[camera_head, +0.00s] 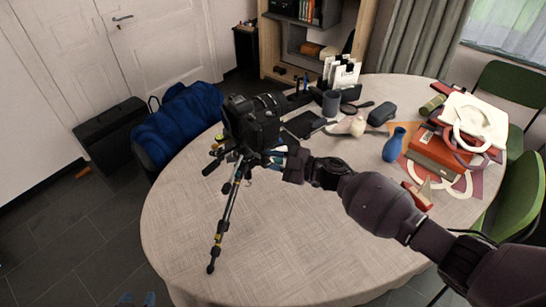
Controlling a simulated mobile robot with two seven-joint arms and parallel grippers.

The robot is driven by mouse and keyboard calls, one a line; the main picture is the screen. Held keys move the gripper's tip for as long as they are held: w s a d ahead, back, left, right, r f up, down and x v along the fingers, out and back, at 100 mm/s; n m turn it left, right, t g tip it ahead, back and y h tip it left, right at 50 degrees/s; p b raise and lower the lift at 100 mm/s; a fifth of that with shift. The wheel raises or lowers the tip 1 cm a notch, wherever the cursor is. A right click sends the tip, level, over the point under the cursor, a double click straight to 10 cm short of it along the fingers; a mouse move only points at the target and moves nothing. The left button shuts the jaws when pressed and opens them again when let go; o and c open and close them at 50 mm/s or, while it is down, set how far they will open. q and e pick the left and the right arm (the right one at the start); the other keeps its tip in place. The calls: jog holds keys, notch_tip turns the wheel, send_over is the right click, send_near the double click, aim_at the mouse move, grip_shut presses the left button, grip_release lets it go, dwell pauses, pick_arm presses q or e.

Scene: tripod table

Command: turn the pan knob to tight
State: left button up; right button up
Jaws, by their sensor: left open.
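A black camera (252,120) sits on top of a small tripod (226,215) on the round table's left side. One leg with yellow bands reaches down toward the front of the table. A short dark handle (211,166) sticks out to the left below the camera. The pan knob is too small and dark to make out.
The round table (300,250) is bare at the front. Behind the arm stand a grey mug (330,103), a blue vase (394,145) and a dark case (382,113). Red books (440,150) are stacked at the right. A blue-draped chair (180,122) stands left of the table.

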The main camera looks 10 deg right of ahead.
pick_arm(q)
notch_tip(320, 180, up, 3)
jog(key=shift+f+p, duration=0.1)
jog(key=shift+p, duration=1.05)
pick_arm(e)
jog(key=m, duration=0.3)
jog(key=o, duration=0.9)
pick_arm(q)
jog(key=shift+f, duration=0.1)
pick_arm(e)
jog(key=shift+o, duration=0.2)
pick_arm(q)
jog(key=shift+w+f+b, duration=0.1)
jog(key=shift+f+b, duration=0.15)
jog(key=shift+b, duration=0.25)
pick_arm(e)
jog(key=v, duration=1)
jog(key=shift+s+d, duration=0.2)
jog(key=shift+d, duration=0.15)
